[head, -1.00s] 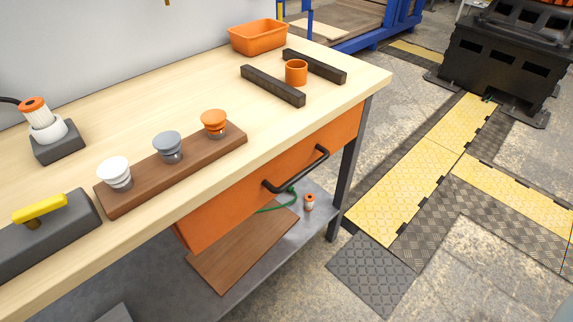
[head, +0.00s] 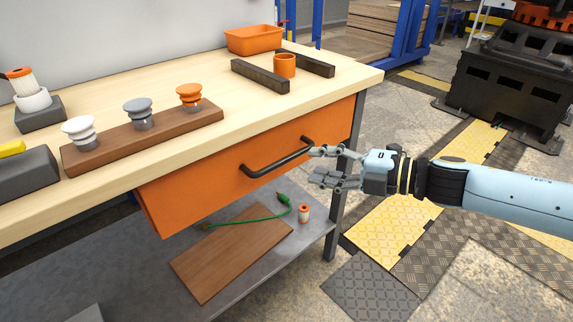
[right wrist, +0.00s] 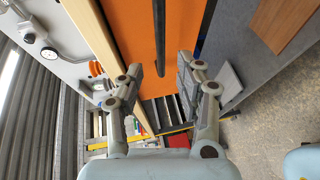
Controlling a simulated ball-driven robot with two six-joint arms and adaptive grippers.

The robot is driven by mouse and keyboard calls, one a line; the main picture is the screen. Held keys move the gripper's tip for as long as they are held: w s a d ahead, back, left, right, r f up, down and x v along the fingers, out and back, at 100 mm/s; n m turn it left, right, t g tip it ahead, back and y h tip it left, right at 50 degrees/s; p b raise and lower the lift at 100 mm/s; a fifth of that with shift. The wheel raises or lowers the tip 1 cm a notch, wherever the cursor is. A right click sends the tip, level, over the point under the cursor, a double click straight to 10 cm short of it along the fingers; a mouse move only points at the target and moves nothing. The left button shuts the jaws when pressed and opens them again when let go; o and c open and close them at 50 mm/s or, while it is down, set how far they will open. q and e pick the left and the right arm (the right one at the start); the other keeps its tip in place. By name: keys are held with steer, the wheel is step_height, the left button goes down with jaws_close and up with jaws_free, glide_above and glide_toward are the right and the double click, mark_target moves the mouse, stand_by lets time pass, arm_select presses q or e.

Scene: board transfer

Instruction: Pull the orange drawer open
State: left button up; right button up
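The orange drawer (head: 215,195) sits under the wooden tabletop and looks shut. Its long black bar handle (head: 272,168) runs across the front. My right gripper (head: 314,164) comes in from the right, fingers open and empty, pointing at the handle's right end. Its fingertips seem close to that end, but I cannot tell whether they touch. In the right wrist view the open fingers (right wrist: 160,70) stand either side of a gap, with the dark handle (right wrist: 158,30) and orange drawer front (right wrist: 135,30) ahead. My left gripper is not in view.
The tabletop (head: 335,88) holds a brown board (head: 150,135) with several knobs, dark bars, an orange cup (head: 285,65) and an orange bin (head: 254,40). A lower shelf (head: 120,265) carries a brown panel (head: 225,260). A table leg (head: 338,215) stands near the gripper.

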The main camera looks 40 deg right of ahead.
mark_target(289, 160)
steer(key=x, duration=0.7)
steer(key=shift+w+a+f, duration=0.1)
steer(key=shift+w, duration=0.3)
steer(key=shift+w+a, duration=0.1)
steer(key=shift+c, duration=0.2)
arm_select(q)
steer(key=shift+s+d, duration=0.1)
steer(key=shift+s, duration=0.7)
arm_select(e)
jaws_close()
